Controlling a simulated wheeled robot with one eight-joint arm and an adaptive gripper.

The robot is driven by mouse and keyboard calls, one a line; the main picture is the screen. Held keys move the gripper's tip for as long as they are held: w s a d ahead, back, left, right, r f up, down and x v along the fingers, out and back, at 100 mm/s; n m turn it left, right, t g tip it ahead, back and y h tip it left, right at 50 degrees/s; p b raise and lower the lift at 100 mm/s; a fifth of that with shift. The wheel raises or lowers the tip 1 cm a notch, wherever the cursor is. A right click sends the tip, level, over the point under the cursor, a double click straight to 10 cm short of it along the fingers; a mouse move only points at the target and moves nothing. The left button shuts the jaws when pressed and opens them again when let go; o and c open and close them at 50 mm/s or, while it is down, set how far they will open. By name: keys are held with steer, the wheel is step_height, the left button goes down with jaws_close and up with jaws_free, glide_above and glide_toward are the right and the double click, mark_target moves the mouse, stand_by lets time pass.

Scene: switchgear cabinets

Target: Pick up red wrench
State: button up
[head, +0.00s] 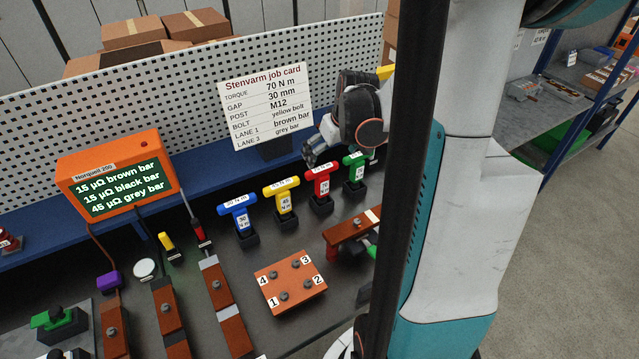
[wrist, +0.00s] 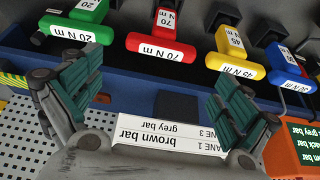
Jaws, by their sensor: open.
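The red wrench (head: 321,182) is a T-handled tool standing upright in a dark holder on the bench, between the yellow wrench (head: 282,193) and the green wrench (head: 355,170). In the wrist view the red wrench (wrist: 161,46) shows its handle with a "70 N m" label, beyond the fingertips and between them across the picture. My gripper (head: 311,152) is above and behind the row of wrenches, near the job card. In the wrist view my gripper (wrist: 158,78) has its two green-padded fingers wide apart with nothing between them. The red wrench stands clear of the fingers.
A blue wrench (head: 238,214) stands left of the yellow one. The job card (head: 266,100) and perforated panel (head: 215,75) are close behind my gripper. An orange meter (head: 118,172) stands left. A brown block with numbered posts (head: 290,282) lies in front of the wrenches.

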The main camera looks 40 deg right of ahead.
mark_target(323, 168)
steer(key=shift+b+x, duration=0.75)
steer(key=shift+x, duration=4.25)
steer(key=shift+a, duration=0.1)
steer(key=c, duration=1.2)
